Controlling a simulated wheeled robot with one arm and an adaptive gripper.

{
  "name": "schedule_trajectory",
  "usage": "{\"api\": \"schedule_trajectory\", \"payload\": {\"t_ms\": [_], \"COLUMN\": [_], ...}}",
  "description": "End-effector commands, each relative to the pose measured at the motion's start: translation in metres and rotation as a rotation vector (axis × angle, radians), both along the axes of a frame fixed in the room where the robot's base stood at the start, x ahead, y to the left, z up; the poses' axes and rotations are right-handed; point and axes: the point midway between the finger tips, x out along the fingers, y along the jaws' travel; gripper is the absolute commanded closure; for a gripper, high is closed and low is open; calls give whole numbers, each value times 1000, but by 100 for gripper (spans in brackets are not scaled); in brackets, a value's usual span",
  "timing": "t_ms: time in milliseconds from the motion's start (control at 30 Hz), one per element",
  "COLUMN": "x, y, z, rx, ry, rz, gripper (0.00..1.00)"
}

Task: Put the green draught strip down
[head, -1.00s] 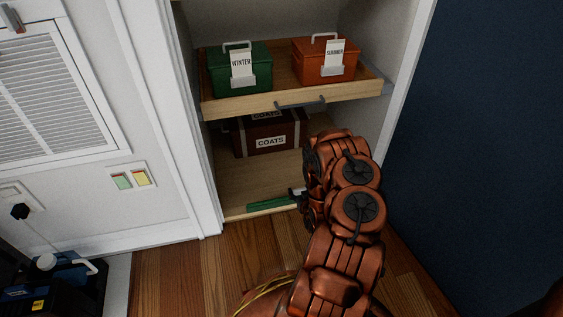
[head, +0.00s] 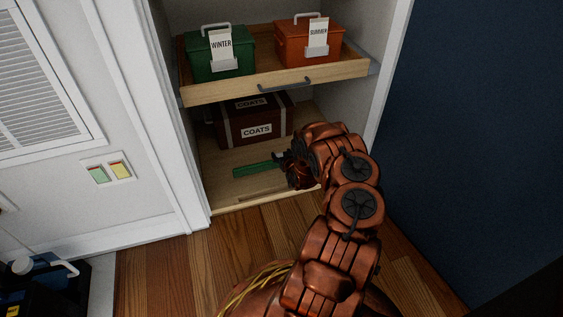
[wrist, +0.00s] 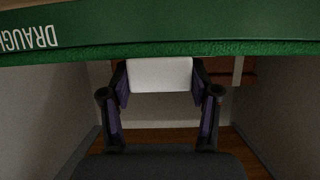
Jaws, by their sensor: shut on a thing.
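The green draught strip (head: 258,169) is long and flat, over the wooden floor of the closet's lower compartment, in front of the coats box. My gripper (head: 285,161) is at its right end. In the wrist view the strip (wrist: 200,30) crosses the whole top, with part of its white lettering showing. A pale block (wrist: 160,75) sits between my fingers (wrist: 160,90), just below the strip; it looks joined to it. My gripper is shut on the strip. I cannot tell whether the strip touches the closet floor.
The dark red coats box (head: 230,133) stands behind the strip. Above is a wooden drawer (head: 225,92) holding a green winter box (head: 213,62) and an orange summer box (head: 300,52). The white door frame (head: 180,150) is on the left. A narrow line (head: 262,194) marks the closet floor's front.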

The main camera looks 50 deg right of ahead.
Motion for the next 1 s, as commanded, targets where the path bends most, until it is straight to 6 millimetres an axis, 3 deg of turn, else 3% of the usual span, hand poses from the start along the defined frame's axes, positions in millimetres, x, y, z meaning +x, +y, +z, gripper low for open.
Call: {"api": "schedule_trajectory", "payload": {"t_ms": [267, 533, 933, 967, 1000], "x": [9, 7, 8, 8, 8], "y": [-8, -6, -6, -7, -7], "z": [0, -37, -38, -37, -37], "rx": [-3, 2, -1, -1, -2], "ry": [-6, -1, -2, -2, -1], "rz": [0, -1, 0, 0, 0], "gripper": [80, 80, 80, 37, 33]}}
